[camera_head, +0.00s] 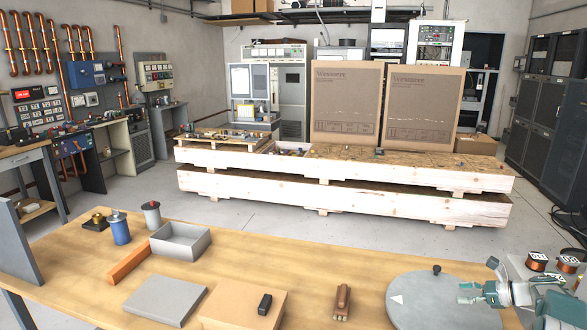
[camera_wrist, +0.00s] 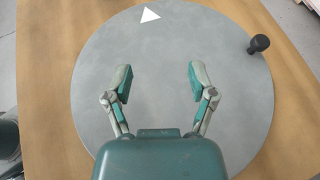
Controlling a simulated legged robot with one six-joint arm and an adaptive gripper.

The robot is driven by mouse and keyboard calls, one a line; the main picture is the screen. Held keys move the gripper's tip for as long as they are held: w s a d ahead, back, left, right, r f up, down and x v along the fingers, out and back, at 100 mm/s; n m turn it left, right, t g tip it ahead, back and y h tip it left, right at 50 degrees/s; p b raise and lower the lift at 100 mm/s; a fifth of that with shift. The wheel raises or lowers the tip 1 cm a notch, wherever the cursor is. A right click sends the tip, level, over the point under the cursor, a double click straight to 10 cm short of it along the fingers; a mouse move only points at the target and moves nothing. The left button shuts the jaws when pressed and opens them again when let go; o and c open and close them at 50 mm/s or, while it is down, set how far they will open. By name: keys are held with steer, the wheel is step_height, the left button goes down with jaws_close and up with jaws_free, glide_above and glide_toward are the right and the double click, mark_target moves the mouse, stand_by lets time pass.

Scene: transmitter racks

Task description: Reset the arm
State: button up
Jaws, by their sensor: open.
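My gripper (camera_wrist: 156,80) is open and empty in the wrist view, its two green and grey fingers spread apart. It is above a round grey disc (camera_wrist: 172,50) with a white triangle mark and a black knob at its edge. In the head view my gripper (camera_head: 462,293) is at the lower right, over the right part of the same disc (camera_head: 425,305). The disc lies on the wooden workbench (camera_head: 318,262).
On the bench are an open grey tray (camera_head: 205,246), an orange block (camera_head: 129,264), a grey plate (camera_head: 164,299), a cardboard box (camera_head: 235,312), a black item (camera_head: 265,304) and a brown part (camera_head: 342,300). Wooden crates (camera_head: 345,199) stand beyond, with open floor between.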

steer(key=s+a+r+n+g+h, duration=0.3)
steer(key=a+r+n, duration=0.3)
steer(key=a+r, duration=0.65)
steer(key=s+a+r+n+g+h, duration=0.1)
steer(key=s+a+r+n, duration=0.25)
steer(key=a, duration=0.25)
steer(key=s+a+r+n+h, duration=0.1)
steer(key=s+a+r+n, duration=0.1)
steer(key=s+a, duration=0.3)
steer(key=s+a+n+t+h, duration=0.1)
steer(key=s+a+n, duration=0.3)
steer(key=s, duration=0.8)
steer(key=s+a+f+n+t+h, duration=0.1)
steer(key=s+a+n+h, duration=0.3)
steer(key=s+n, duration=0.5)
steer(key=shift+s+a+h, duration=0.3)
steer(key=shift+s+a, duration=0.15)
steer(key=shift+s, duration=1.65)
